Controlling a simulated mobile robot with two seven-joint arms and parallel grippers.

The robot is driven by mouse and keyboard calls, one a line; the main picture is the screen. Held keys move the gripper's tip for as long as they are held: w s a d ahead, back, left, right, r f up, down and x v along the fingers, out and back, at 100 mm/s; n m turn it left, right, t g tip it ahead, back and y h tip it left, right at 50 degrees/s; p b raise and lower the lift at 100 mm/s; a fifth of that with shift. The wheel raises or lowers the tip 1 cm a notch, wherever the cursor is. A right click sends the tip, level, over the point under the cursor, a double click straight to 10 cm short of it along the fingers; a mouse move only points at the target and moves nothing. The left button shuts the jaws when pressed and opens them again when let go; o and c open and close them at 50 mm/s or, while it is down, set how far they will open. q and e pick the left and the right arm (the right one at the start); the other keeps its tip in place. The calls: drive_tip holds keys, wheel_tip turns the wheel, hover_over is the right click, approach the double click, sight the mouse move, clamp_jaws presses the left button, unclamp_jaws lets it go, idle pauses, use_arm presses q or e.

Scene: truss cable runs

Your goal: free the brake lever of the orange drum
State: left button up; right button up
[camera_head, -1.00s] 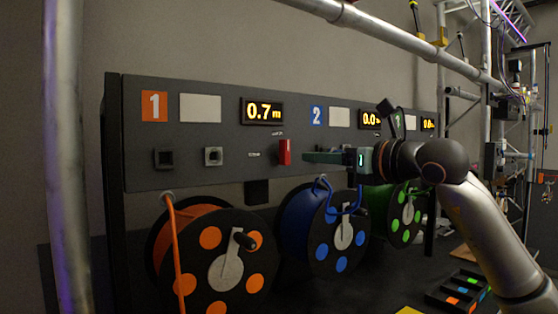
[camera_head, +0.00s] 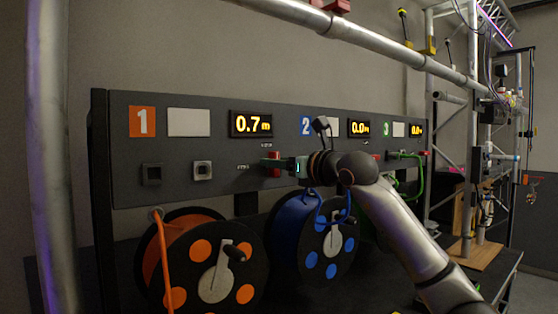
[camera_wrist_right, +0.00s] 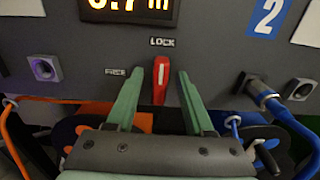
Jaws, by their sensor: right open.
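The orange drum (camera_head: 200,250) hangs under panel section 1, its orange cable running up to the panel. Its brake lever is a red handle (camera_wrist_right: 161,80) standing upright at the LOCK mark, with the FREE mark to its left. In the head view the red lever (camera_head: 274,158) is partly covered by my right gripper (camera_head: 270,165). In the wrist view my right gripper (camera_wrist_right: 157,84) is open, with one green finger on each side of the lever and gaps visible between. My left gripper is not in view.
The section 1 display (camera_head: 251,124) reads 0.7 m. The blue drum (camera_head: 313,235) hangs to the right, below my right arm. A blue cable plug (camera_wrist_right: 262,92) sits in the panel right of the lever. A truss tube (camera_head: 370,40) crosses above the panel.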

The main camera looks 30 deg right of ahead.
drive_tip(key=shift+c, duration=0.4)
clamp_jaws()
